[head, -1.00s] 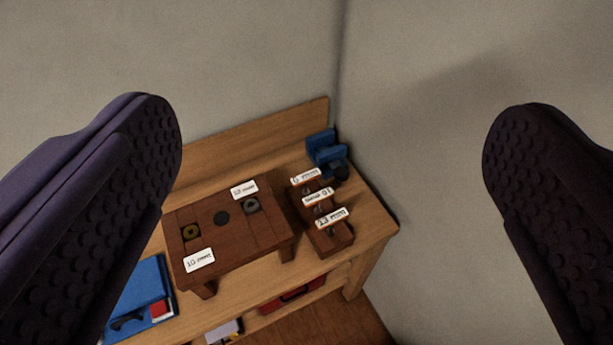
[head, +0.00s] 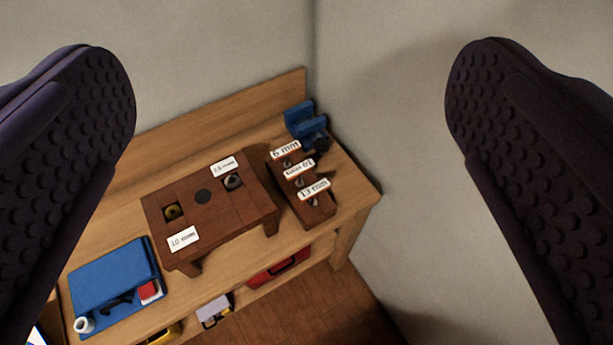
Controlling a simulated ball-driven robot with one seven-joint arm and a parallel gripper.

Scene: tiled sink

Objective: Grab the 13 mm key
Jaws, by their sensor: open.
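A small stepped dark wooden rack (head: 320,219) stands on the workbench, with white labels reading "6 mm", a blurred middle one, and "13 mm" (head: 314,189). A small grey metal piece by the "13 mm" label, which looks like the 13 mm key (head: 314,202), sits at the rack's front step. Its full shape is too small to tell. My gripper (head: 290,85) is open and empty. Its two dark ridged fingers frame the view at left and right, and the bench with the rack lies beyond and below them, well apart.
A dark wooden block table (head: 215,210) with a brass and a grey nut-like piece stands left of the rack. A blue vise (head: 306,122) is behind the rack. A blue case (head: 110,270) lies at left. Walls meet behind the bench; a red toolbox (head: 279,268) is on the lower shelf.

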